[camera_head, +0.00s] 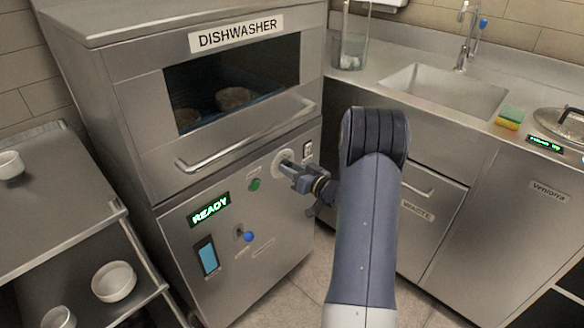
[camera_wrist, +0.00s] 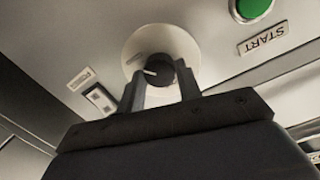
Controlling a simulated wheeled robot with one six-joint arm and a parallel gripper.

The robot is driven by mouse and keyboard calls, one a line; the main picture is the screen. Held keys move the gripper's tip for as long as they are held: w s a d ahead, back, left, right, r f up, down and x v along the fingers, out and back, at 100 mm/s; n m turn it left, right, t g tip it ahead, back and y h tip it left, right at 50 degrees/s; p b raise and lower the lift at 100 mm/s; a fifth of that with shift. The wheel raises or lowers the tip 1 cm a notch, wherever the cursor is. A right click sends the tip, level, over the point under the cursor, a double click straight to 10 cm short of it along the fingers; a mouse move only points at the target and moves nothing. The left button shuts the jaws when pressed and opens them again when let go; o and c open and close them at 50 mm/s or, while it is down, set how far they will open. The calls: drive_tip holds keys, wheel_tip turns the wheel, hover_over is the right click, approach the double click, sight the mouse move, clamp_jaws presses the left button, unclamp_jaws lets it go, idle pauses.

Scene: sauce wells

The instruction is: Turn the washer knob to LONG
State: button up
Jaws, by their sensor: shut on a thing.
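The washer knob (camera_wrist: 158,71) is round and dark with a pale pointer line, set on a light round dial plate (camera_wrist: 150,42). In the head view the dial plate (camera_head: 279,166) is on the dishwasher's front, below the door handle, with the knob mostly behind my gripper. My gripper (camera_head: 290,167) reaches it from the right. In the wrist view my gripper (camera_wrist: 160,82) has one finger on each side of the knob and is shut on it. The dial's markings are too small to read, so I cannot tell which setting the pointer faces.
The dishwasher (camera_head: 135,120) has a shut door with a bar handle (camera_head: 250,137). A green START button (camera_head: 254,184), a READY display (camera_head: 209,209) and a blue-tipped lever (camera_head: 248,236) are near the dial. A sink counter (camera_head: 400,105) is on the right, a bowl shelf (camera_head: 50,190) on the left.

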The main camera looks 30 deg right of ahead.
idle(0.3)
drive_tip(key=o, duration=1)
drive_tip(key=v, duration=1)
drive_tip(key=shift+s+d+p, duration=0.1)
drive_tip(key=shift+s+p, duration=0.3)
drive_tip(key=b+x, duration=0.1)
drive_tip(key=x, duration=0.9)
drive_tip(key=shift+w, duration=0.4)
